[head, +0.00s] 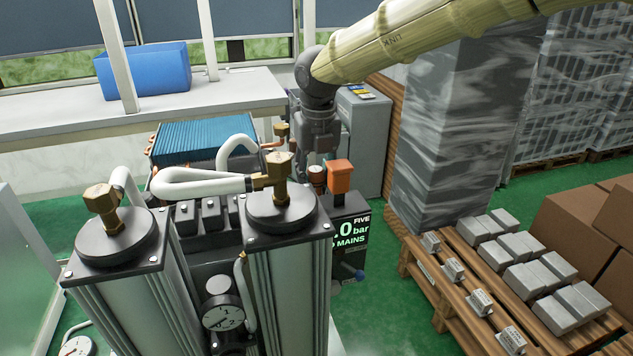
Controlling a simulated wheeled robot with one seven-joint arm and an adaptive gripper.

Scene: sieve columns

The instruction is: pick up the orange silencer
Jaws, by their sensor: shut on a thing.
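The orange silencer (340,175) is a bright, block-shaped piece in the head view, right of the nearer column. A short dark stem shows under it, above the black display unit. My gripper (319,160) points down just behind and left of it. The fingers are shut on it, though the contact is mostly hidden. A small brown cylinder (317,180) shows directly below the gripper, left of the silencer.
Two sieve columns (290,290) with brass fittings and white hoses stand in front. A black display unit (348,240) stands close right. A pallet (450,290) with metal blocks lies right. A wrapped stack (455,130) stands behind it. Green floor is clear between.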

